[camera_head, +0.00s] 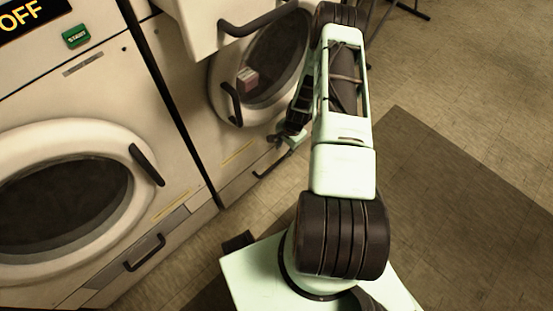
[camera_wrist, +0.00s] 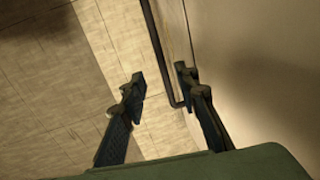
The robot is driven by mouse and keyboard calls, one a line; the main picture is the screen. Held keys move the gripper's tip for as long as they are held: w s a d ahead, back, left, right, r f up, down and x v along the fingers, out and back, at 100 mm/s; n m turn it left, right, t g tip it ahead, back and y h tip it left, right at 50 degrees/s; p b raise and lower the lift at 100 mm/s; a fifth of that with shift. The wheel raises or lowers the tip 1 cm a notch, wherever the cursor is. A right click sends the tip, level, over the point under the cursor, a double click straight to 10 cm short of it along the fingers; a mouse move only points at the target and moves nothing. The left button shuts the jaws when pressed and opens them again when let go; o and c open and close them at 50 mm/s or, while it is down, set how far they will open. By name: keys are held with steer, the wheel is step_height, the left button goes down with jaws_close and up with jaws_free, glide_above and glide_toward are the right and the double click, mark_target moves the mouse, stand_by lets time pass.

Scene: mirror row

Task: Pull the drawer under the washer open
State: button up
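A white front-loading washer (camera_head: 185,95) stands at the middle of the head view. A low drawer (camera_head: 240,183) is under its round door, with a dark bar handle (camera_head: 268,163). The drawer looks shut, flush with the front. My gripper (camera_head: 281,138) is low in front of this washer, close to the drawer handle and partly hidden by my arm. In the wrist view my gripper (camera_wrist: 160,80) is open, with its two dark fingers apart. The bent end of the dark handle (camera_wrist: 167,75) shows between the fingertips. I cannot tell whether either finger touches it.
A second machine (camera_head: 95,85) on the left has a round door and its own low drawer handle (camera_head: 145,252). A white box-like part (camera_head: 195,25) with a dark handle juts out above the middle washer's door. The floor (camera_head: 460,90) on the right is clear, with a dark mat (camera_head: 450,190).

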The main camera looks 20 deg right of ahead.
mark_target(280, 160)
steer(key=f+b, duration=0.1)
steer(key=f, duration=0.2)
steer(key=w+f+b, duration=0.1)
steer(key=f, duration=0.2)
steer(key=f+b, duration=0.2)
steer(key=f, duration=0.2)
steer(key=shift+w+a+f, duration=0.1)
steer(key=shift+w+a, duration=0.2)
steer(key=shift+w, duration=0.1)
jaws_close()
